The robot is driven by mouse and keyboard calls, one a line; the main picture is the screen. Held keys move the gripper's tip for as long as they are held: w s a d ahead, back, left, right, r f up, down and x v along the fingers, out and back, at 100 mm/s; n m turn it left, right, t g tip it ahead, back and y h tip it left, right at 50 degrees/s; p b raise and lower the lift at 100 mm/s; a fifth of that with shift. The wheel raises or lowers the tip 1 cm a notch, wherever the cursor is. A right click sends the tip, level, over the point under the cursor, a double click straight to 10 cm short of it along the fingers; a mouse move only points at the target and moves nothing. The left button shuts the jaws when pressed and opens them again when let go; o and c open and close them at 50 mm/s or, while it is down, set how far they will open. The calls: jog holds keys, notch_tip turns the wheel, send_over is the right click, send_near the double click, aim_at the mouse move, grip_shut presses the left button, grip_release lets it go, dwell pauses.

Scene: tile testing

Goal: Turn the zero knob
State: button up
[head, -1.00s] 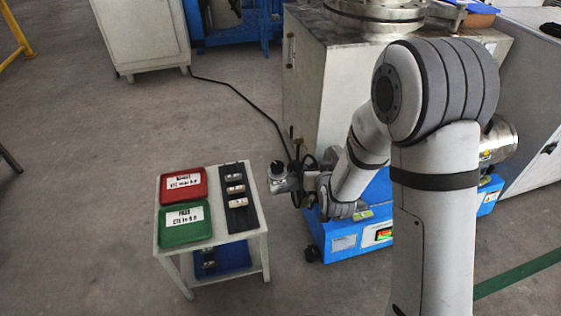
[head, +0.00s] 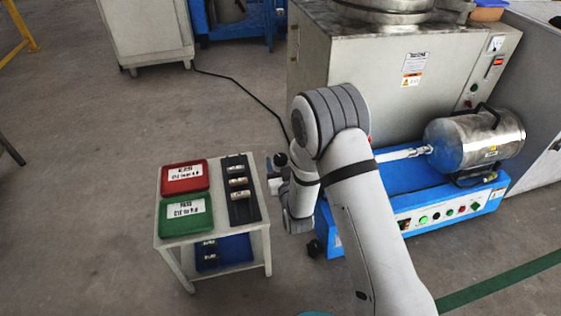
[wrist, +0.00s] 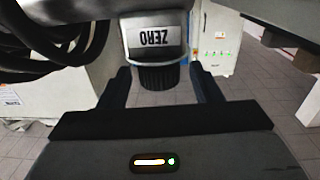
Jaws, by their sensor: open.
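In the wrist view the dark ribbed zero knob (wrist: 159,77) sits below a silver body carrying an upside-down "ZERO" label (wrist: 155,37). My gripper (wrist: 161,82) is open, with one dark finger on each side of the knob. Gaps show between the knob and both fingers, and the fingers are not closed on it. How deep the knob lies between them is hard to tell. In the head view my own arm covers most of the gripper area beside the small table, and I cannot make out the knob there.
A small white table (head: 220,232) holds a red tray (head: 186,165), a green tray (head: 173,227) and a dark rack (head: 233,212) with small metal pieces. A blue machine base (head: 395,177) with a metal cylinder (head: 455,145) stands to the right. Dark cables (wrist: 50,40) hang close at left.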

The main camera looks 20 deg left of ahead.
jog(key=shift+x, duration=0.9)
jog(key=shift+c, duration=0.5)
jog(key=c, duration=0.9)
jog(key=shift+o, duration=0.2)
jog(key=shift+d+n+g+y, duration=0.1)
jog(key=shift+n+g+y, duration=0.3)
jog(key=shift+y, duration=0.1)
jog(key=n+g+y, duration=0.2)
jog(key=y, duration=0.1)
jog(key=shift+n, duration=0.3)
jog(key=shift+n+g+y, duration=1.7)
jog(key=shift+n+g, duration=0.1)
jog(key=shift+g, duration=0.8)
